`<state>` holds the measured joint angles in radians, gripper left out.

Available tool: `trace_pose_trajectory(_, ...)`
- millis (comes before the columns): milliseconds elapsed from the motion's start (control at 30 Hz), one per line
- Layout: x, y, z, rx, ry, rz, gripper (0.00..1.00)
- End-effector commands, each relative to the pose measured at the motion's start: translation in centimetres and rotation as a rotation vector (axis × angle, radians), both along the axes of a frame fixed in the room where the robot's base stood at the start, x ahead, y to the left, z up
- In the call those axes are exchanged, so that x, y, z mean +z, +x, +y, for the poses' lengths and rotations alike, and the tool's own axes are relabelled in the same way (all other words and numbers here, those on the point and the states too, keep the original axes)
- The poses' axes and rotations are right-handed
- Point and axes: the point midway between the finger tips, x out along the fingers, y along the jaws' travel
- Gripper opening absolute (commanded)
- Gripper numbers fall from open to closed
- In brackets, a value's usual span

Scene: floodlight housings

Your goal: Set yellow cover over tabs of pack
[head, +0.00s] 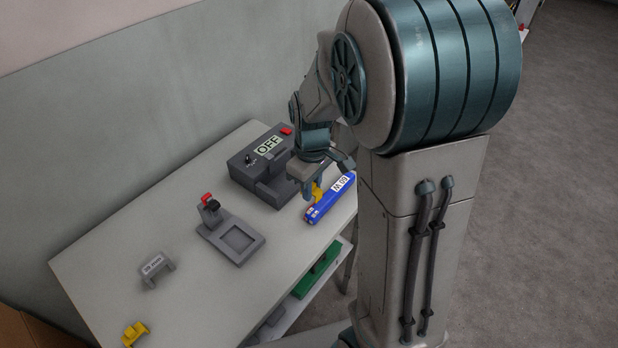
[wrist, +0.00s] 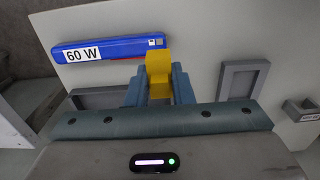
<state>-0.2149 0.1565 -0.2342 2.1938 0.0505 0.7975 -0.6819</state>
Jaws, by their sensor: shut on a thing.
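My gripper (head: 306,182) is over the right part of the bench, shut on a yellow cover (head: 317,191). In the wrist view the cover (wrist: 158,64) stands between the two blue-grey fingers (wrist: 158,88). The blue pack (head: 332,198) lies on the bench beside it, with a white label reading 60 W in the wrist view (wrist: 112,47). The cover is close to the pack's end that carries small white and red marks. I cannot tell whether cover and pack touch. The tabs are too small to make out.
A grey box with an OFF display (head: 262,165) stands close behind my gripper. A grey fixture with a red-tipped clamp (head: 230,232), a small grey bracket (head: 157,268) and another yellow piece (head: 134,333) are on the bench (head: 110,262). A green item (head: 317,270) lies on a lower shelf.

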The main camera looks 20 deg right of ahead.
Motion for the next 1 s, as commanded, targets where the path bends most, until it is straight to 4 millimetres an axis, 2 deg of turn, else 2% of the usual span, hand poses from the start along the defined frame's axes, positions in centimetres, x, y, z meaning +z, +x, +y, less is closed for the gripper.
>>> trace_pose_trajectory(367,-0.5,0.0,0.0,-0.001,0.001,-0.001,0.04)
trace_pose_trajectory(1000,-6.1,0.0,0.0,-0.001,0.001,-0.001,0.04)
